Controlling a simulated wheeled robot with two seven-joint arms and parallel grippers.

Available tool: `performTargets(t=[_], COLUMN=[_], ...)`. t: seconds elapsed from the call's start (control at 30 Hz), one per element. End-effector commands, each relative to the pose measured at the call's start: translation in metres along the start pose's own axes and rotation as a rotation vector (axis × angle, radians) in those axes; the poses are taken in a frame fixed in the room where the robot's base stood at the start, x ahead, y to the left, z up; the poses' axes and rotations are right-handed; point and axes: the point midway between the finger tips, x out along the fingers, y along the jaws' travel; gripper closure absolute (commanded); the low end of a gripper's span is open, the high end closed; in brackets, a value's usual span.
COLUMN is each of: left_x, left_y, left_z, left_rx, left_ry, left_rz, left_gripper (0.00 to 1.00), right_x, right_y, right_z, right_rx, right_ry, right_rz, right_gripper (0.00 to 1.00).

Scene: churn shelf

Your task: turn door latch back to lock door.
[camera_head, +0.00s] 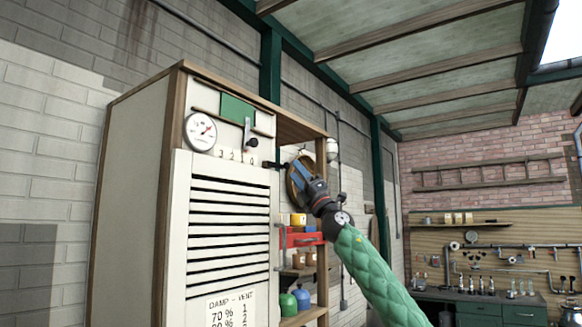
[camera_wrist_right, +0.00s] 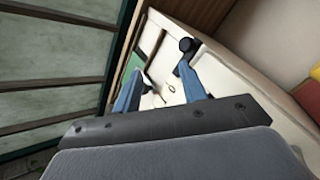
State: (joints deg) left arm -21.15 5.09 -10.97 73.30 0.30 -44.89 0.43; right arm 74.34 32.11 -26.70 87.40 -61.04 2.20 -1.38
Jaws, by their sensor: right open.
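The door latch (camera_head: 272,164) looks like a short dark bar with a knob at the upper right edge of the cabinet's slatted door (camera_head: 228,220). It lies roughly level and points toward my gripper. My right gripper (camera_head: 299,172) is open, just to the right of the latch. In the right wrist view, my blue fingers (camera_wrist_right: 160,88) are spread with nothing visibly held between them. The latch's black knob (camera_wrist_right: 187,45) shows just beyond the right-hand finger, which hides part of the bar. I cannot tell whether they touch. My left gripper is out of view.
Open shelves beside the door hold a red box (camera_head: 302,238) and bottles (camera_head: 302,298). A green workbench (camera_head: 490,306) stands at the far right.

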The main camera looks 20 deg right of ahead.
Motion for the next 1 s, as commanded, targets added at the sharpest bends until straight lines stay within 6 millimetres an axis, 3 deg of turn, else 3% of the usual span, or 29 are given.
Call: performTargets(t=[0.1,0.2,0.5,0.73,1.0], left_x=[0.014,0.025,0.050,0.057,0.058], left_y=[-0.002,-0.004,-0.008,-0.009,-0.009], left_z=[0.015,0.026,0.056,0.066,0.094], left_rx=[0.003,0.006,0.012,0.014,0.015], left_ry=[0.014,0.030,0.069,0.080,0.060], left_rz=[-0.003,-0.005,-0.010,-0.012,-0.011], left_gripper=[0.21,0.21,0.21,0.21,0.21], right_x=[0.020,0.027,0.020,0.011,0.026], right_y=[0.022,0.028,0.019,0.012,0.001], right_z=[-0.001,-0.001,0.034,0.053,0.045], right_rx=[-0.201,-0.364,-0.730,-0.820,-0.824], right_ry=[0.191,0.350,0.714,0.815,0.823], right_rz=[-0.007,-0.047,-0.275,-0.381,-0.387], right_gripper=[0.58,0.58,0.58,0.58,0.58])
